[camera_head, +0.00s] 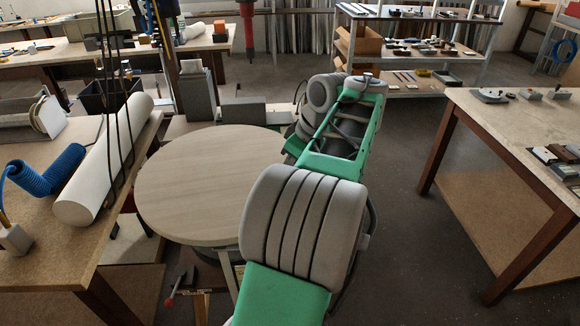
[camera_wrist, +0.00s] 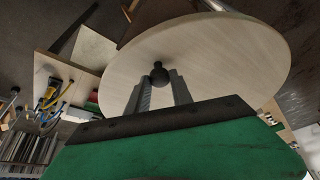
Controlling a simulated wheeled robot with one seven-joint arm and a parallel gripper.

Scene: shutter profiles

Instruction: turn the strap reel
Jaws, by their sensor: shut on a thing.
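The strap reel (camera_head: 205,185) appears to be the large, round, pale wood-grained disc left of my arm in the head view. Its broad face also fills the top of the wrist view (camera_wrist: 225,60). A small black knob (camera_wrist: 158,71) stands on that face. My gripper (camera_wrist: 161,82) has its two grey fingers on either side of the knob and is shut on it. The rounded knob end shows just beyond the fingertips. In the head view my arm hides the gripper and the knob.
A bench (camera_head: 50,262) left of the disc carries a white roll (camera_head: 105,160) and a blue coiled hose (camera_head: 50,172). A table (camera_head: 480,125) with small parts stands at right. A shelf (camera_head: 420,60) stands behind. Bare floor lies between my arm and the right table.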

